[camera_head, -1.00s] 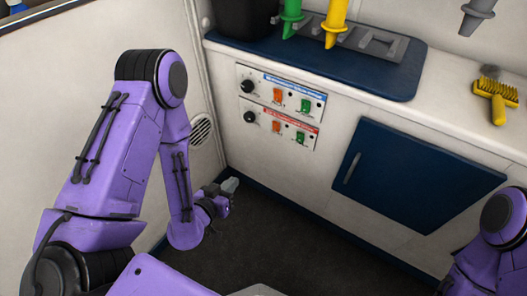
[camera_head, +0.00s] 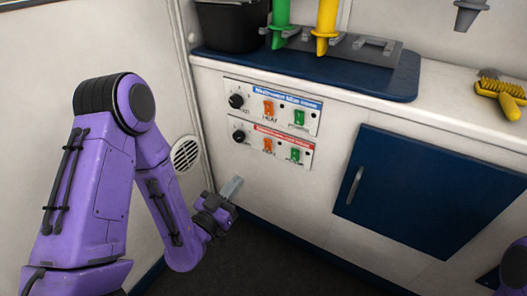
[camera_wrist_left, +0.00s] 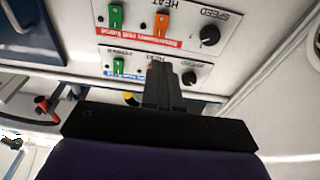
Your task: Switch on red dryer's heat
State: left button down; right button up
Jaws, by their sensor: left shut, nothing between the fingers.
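The red-striped dryer panel (camera_head: 257,147) is the lower of two panels on the white cabinet front. It has a black knob (camera_head: 239,135), an orange heat switch (camera_head: 268,145) and a green switch (camera_head: 295,154). My left gripper (camera_head: 233,186) is shut and empty, below and left of this panel, apart from it. In the left wrist view the picture is upside down. There the red dryer's heat switch (camera_wrist_left: 162,24) lies beyond the shut fingers (camera_wrist_left: 161,84), which partly cover the blue-striped panel. My right gripper is out of view.
The blue-striped panel (camera_head: 280,92) with similar controls sits directly above. A blue cabinet door (camera_head: 420,190) with a handle is to the right. A wall with a round vent (camera_head: 186,153) is close on the left. The counter above holds a yellow brush (camera_head: 504,96).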

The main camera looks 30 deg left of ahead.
aim_at(267, 143)
pick_arm(q)
jog(key=w, duration=0.4)
jog(key=w+r, duration=0.1)
jog(key=w, duration=0.4)
jog(key=w+d+r+p, duration=0.1)
jog(key=w, duration=0.3)
jog(key=shift+w+d, duration=0.1)
jog(key=shift+w, duration=0.25)
